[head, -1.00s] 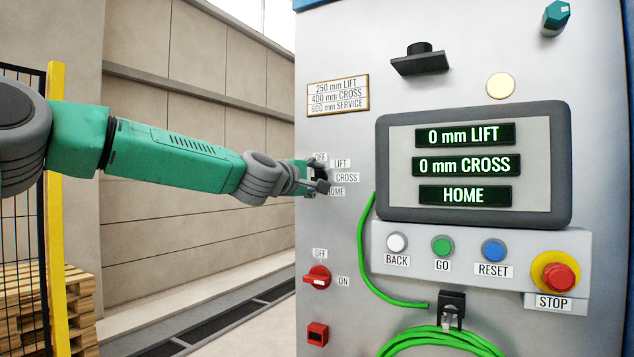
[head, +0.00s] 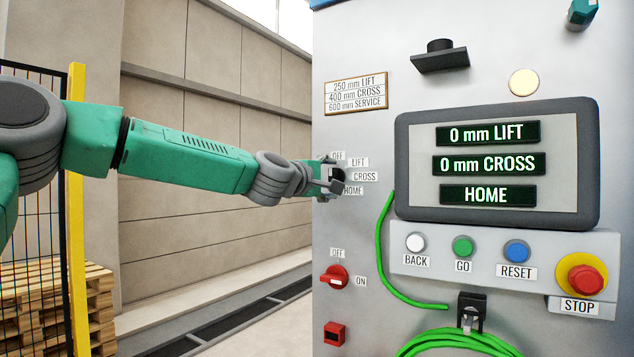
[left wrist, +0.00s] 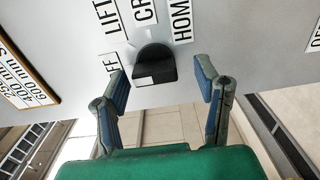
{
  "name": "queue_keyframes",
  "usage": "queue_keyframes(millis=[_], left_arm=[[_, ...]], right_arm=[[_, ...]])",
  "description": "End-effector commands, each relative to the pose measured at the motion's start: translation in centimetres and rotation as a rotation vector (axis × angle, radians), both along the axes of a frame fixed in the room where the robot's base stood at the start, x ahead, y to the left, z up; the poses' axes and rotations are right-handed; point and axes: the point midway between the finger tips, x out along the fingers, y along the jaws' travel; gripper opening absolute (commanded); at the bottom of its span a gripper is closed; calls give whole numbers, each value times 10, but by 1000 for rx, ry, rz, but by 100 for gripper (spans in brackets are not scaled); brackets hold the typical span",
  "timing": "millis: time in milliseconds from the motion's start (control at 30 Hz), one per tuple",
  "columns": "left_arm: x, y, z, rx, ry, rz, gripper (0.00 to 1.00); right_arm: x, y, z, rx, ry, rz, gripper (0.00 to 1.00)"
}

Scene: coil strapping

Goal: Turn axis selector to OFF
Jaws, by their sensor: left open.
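The axis selector (left wrist: 156,66) is a small dark knob on the grey panel, with a white mark on its lower left in the left wrist view. The labels OFF (head: 338,155), LIFT, CROSS and HOME surround it. In the head view my left gripper (head: 334,178) is in front of it and hides most of it. In the left wrist view the left gripper (left wrist: 162,84) is open, with one finger to each side of the knob and visible gaps between. Which label the knob points to I cannot tell. My right gripper is not in view.
The screen (head: 497,164) reads 0 mm LIFT, 0 mm CROSS, HOME. Below it are BACK, GO and RESET buttons and the red STOP button (head: 585,280). A red OFF/ON switch (head: 335,278) sits below the selector. A green cable (head: 388,265) hangs to its right.

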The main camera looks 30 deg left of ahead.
Motion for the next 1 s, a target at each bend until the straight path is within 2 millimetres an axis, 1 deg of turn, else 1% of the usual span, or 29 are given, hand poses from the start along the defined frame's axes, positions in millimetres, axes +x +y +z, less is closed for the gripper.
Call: queue_keyframes(millis=[167,300,367,400,700,833,1000], left_arm=[[-35,1,2,-2,-2,-2,57],[-69,2,0,-4,-2,-2,57],[-83,4,0,-5,-2,0,57],[-86,4,-3,-12,0,-1,57],[-105,5,-4,-8,2,1,57],[-108,3,-2,-4,1,1,57],[-109,2,-2,-1,2,1,57]], right_arm=[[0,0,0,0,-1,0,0],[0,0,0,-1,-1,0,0],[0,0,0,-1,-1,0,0],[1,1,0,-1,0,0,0],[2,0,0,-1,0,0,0],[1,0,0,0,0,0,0],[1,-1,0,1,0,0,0]])
